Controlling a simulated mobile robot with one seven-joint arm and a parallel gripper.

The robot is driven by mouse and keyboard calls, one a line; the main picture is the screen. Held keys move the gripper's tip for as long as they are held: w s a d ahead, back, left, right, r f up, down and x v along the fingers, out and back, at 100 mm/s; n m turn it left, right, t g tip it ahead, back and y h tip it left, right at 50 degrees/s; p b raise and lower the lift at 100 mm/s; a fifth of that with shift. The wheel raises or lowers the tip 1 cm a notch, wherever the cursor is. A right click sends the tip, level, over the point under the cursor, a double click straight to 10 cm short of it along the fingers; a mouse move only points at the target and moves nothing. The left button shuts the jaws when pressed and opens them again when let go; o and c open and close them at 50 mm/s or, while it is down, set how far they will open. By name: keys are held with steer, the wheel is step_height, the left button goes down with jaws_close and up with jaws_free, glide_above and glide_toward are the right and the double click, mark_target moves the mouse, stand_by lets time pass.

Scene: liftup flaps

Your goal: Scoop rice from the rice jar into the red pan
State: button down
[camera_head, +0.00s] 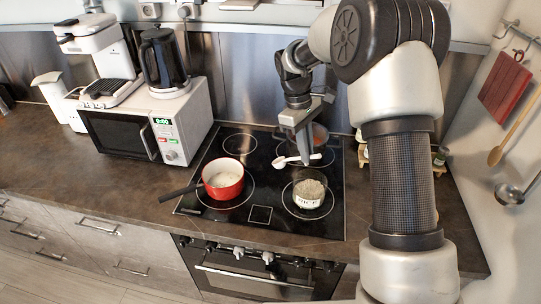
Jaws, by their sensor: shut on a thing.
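The red pan (223,189) stands on the left front of the black cooktop, its dark handle pointing left. Its inside looks white; I cannot tell whether that is rice or lining. The rice jar (309,199), a low round container marked "RICE" and filled with pale grains, stands to the right of the pan. My gripper (304,161) is above the cooktop behind the jar, pointing down, shut on the handle of a white scoop (281,162). The scoop's bowl points left, between pan and jar and farther back. Its contents are too small to tell.
Small items on a rack (439,157) are partly behind my arm.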

steer(key=s+d+r+g+h, duration=0.1)
steer(key=s+d+r+g, duration=0.1)
steer(key=d+r, duration=0.3)
steer(key=d, duration=0.4)
steer(key=shift+s+d+h, duration=0.2)
steer(key=shift+s+h, duration=0.1)
steer(key=shift+s, duration=0.1)
steer(key=shift+f, duration=0.15)
steer(key=shift+w+a+f+g+h, duration=0.75)
steer(key=shift+w+a+f, duration=0.3)
steer(key=shift+f, duration=1.5)
steer(key=shift+w+a+f+g+h, duration=0.75)
steer(key=shift+a+f, duration=0.4)
steer(key=shift+f, duration=1.4)
steer(key=s+d+f+t+y+b, duration=0.3)
steer(key=d+f+t+y+b, duration=0.1)
steer(key=f+t+y, duration=0.1)
steer(key=s+d+r+t+y, duration=0.4)
steer(key=s+d+r+y, duration=0.1)
steer(key=r, duration=0.3)
steer(key=shift+d+t+y+p, duration=0.25)
steer(key=shift+t+y+p, duration=0.05)
